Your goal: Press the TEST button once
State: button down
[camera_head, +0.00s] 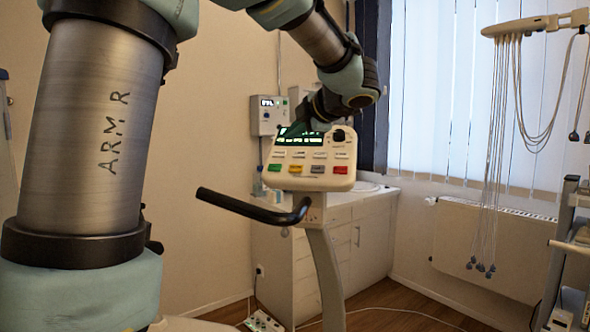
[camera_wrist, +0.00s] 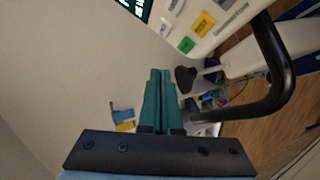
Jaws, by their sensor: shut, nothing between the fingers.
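The beige control panel (camera_head: 312,183) stands on a post in the middle of the head view. It has a lit green display (camera_head: 316,140), a black knob (camera_head: 339,136) and a row of green (camera_head: 274,168), yellow (camera_head: 295,169), grey (camera_head: 317,169) and red (camera_head: 340,170) buttons under pale labelled ones. The labels are too small to read, so I cannot tell which is TEST. My gripper (camera_wrist: 160,72) is shut and empty; its teal fingers are seen in the wrist view, apart from the panel's green (camera_wrist: 186,44) and yellow (camera_wrist: 204,23) buttons. My arm hides part of the panel's top.
A black handlebar (camera_head: 245,208) juts out left below the panel; it also shows in the wrist view (camera_wrist: 272,70). A white cabinet (camera_head: 345,240) and a radiator (camera_head: 495,245) stand behind. Cables hang from a rail (camera_head: 535,24) at the right.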

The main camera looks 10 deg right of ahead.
jog(key=b, duration=0.3)
send_near(291, 165)
jog(key=w+a, duration=0.3)
jog(key=shift+w+d+f, duration=0.35)
jog(key=shift+w+f, duration=0.2)
jog(key=shift+w, duration=0.15)
jog(key=shift+f, duration=0.1)
dwell(1.2)
jog(key=shift+w+d+f, duration=0.1)
jog(key=shift+w+f, duration=0.1)
jog(key=shift+w+d+f, duration=0.1)
jog(key=shift+w+f, duration=0.1)
jog(key=shift+f, duration=0.1)
dwell(0.9)
jog(key=shift+r, duration=0.1)
jog(key=shift+s+r, duration=0.45)
jog(key=shift+r, duration=0.05)
jog(key=shift+r, duration=0.1)
jog(key=shift+s+a+r+p, duration=0.3)
jog(key=shift+s+r+p, duration=0.2)
jog(key=shift+r, duration=0.1)
jog(key=shift+s+a+r+p, duration=0.25)
jog(key=shift+s+r+p, duration=0.2)
jog(key=shift+r, duration=0.15)
jog(key=shift+s+a+r+p, duration=0.3)
jog(key=shift+s+r+p, duration=0.2)
jog(key=shift+r, duration=0.15)
